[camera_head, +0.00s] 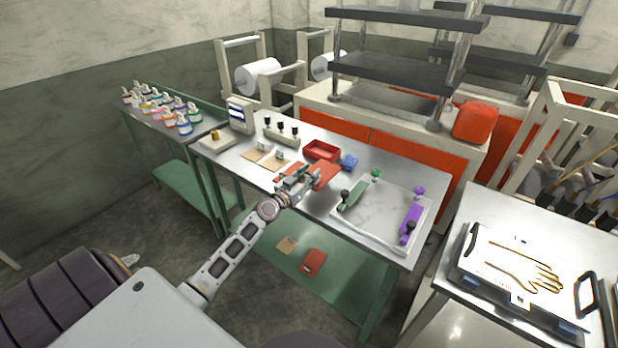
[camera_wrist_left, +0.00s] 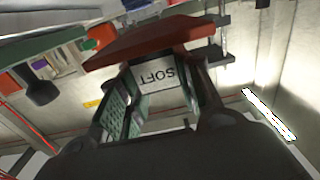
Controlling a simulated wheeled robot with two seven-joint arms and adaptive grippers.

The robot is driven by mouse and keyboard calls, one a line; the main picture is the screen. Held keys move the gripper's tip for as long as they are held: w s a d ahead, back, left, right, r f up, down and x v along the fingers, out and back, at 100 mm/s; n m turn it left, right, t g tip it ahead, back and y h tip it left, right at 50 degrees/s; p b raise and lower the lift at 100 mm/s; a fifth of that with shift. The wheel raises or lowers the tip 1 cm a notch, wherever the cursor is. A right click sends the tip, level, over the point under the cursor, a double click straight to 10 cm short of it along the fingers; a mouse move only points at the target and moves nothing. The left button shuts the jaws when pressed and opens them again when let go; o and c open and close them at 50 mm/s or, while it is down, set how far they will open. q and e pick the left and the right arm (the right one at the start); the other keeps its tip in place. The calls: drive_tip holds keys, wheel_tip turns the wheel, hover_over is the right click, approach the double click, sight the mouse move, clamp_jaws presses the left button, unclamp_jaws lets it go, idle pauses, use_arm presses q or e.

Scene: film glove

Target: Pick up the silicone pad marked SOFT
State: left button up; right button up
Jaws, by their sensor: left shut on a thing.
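The silicone pad is a flat red-orange slab (camera_head: 323,175) above the metal table in the head view. In the left wrist view the red pad (camera_wrist_left: 150,40) spans the top, with a white label (camera_wrist_left: 162,76) reading SOFT below it, between the fingers. My left gripper (camera_head: 294,181) is shut on the pad in the head view. Its fingers also show in the left wrist view (camera_wrist_left: 160,100), on both sides of the label. The exact contact is partly hidden by the fingers. My right gripper is not in either view.
The metal table (camera_head: 318,211) also bears a red tray (camera_head: 322,151), a blue item (camera_head: 349,162) and a white plate (camera_head: 376,222) with green and purple tools. Another red pad (camera_head: 314,261) lies on the green lower shelf. A glove-shaped press (camera_head: 525,270) stands at right.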

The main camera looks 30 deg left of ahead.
use_arm(q)
drive_tip(key=shift+r+p, duration=0.8)
drive_tip(key=shift+r, duration=1.2)
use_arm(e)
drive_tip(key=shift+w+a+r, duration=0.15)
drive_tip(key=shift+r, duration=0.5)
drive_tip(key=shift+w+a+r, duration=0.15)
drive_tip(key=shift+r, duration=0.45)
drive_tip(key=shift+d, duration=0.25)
